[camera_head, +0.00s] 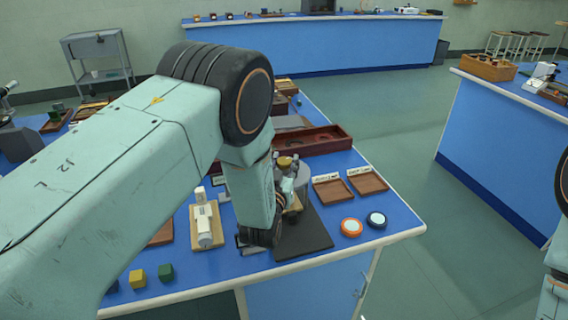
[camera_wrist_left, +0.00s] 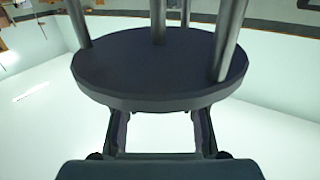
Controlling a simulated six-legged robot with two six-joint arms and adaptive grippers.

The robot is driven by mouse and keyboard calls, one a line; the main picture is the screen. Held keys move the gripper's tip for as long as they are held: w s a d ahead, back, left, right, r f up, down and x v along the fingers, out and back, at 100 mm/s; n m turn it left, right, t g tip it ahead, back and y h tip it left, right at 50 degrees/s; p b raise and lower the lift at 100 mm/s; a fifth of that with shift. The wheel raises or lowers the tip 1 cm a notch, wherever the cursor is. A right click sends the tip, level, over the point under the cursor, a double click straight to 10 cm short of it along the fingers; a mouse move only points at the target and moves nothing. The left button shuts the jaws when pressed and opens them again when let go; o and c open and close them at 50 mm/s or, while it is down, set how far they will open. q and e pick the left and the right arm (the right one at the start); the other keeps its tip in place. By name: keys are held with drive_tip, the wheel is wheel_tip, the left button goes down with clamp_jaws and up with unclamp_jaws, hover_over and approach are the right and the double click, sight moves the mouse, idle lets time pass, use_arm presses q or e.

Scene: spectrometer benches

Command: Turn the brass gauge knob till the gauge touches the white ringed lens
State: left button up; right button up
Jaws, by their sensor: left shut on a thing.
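The gauge instrument (camera_head: 285,163), with a brass-coloured part on top, stands on the near bench, partly covered by my left arm. My left gripper (camera_head: 290,193) is at its near side, low down. In the left wrist view, a dark round disc (camera_wrist_left: 160,72) with upright metal rods fills the upper middle. My left fingers (camera_wrist_left: 160,130) run up to the disc and their tips are hidden behind it. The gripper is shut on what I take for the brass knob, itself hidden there. I cannot make out the white ringed lens or any contact. My right gripper is out of view.
An orange-ringed lens (camera_head: 351,227) and a dark-ringed lens (camera_head: 376,219) lie right of a dark mat (camera_head: 305,240). Two small wooden trays stand behind them. A white device on a wooden board (camera_head: 206,225) is to the left. The bench's front right corner is clear.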

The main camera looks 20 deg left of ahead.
use_arm(q)
drive_tip(key=m+h, duration=0.2)
drive_tip(key=h, duration=0.1)
drive_tip(key=m+g+h+b, duration=0.1)
drive_tip(key=h, duration=0.1)
drive_tip(key=m+h, duration=0.2)
drive_tip(key=h, duration=0.1)
drive_tip(key=shift+w+a+m+h+b, duration=0.1)
drive_tip(key=shift+a+m+h+b, duration=0.1)
drive_tip(key=shift+m+h+b, duration=0.15)
drive_tip(key=m+g+h+b, duration=0.2)
drive_tip(key=m+g+h, duration=0.1)
drive_tip(key=m+h, duration=0.1)
drive_tip(key=shift+g+h, duration=0.4)
drive_tip(key=shift+h, duration=0.15)
drive_tip(key=m+g+h+b, duration=0.4)
drive_tip(key=g+b, duration=0.1)
drive_tip(key=shift+f+m+g+b, duration=0.1)
drive_tip(key=shift+m+g+b, duration=0.15)
drive_tip(key=shift+g+b, duration=0.05)
drive_tip(key=m+g+h+b, duration=0.1)
drive_tip(key=m+g+b, duration=0.1)
drive_tip(key=g+b, duration=0.1)
drive_tip(key=shift+r, duration=0.2)
drive_tip(key=shift+r, duration=0.15)
drive_tip(key=o, duration=1.2)
drive_tip(key=shift+g, duration=0.3)
drive_tip(key=shift+f, duration=0.2)
